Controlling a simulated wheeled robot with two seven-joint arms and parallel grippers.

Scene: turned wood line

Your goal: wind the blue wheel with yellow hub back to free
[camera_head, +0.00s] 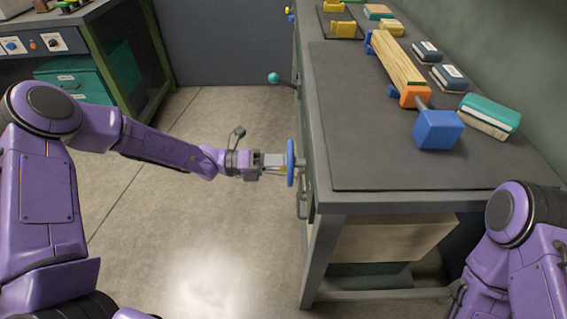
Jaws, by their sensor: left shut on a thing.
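The blue wheel (291,162) is mounted on the left side of the workbench and shows nearly edge-on. Its yellow hub is mostly hidden by my gripper and the wheel's angle. My left gripper (279,161) reaches it from the left, level with the wheel's middle, and is shut on it. Which part of the wheel the fingers hold is too small to tell. My right arm shows at the lower right, but its gripper is out of view.
The workbench (325,230) carries a wooden beam (395,60) in blue and orange holders, a blue block (438,130) and several books. A lever with a teal knob (273,77) sticks out beyond the wheel. A grey handle (301,205) is below it. Open floor lies left.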

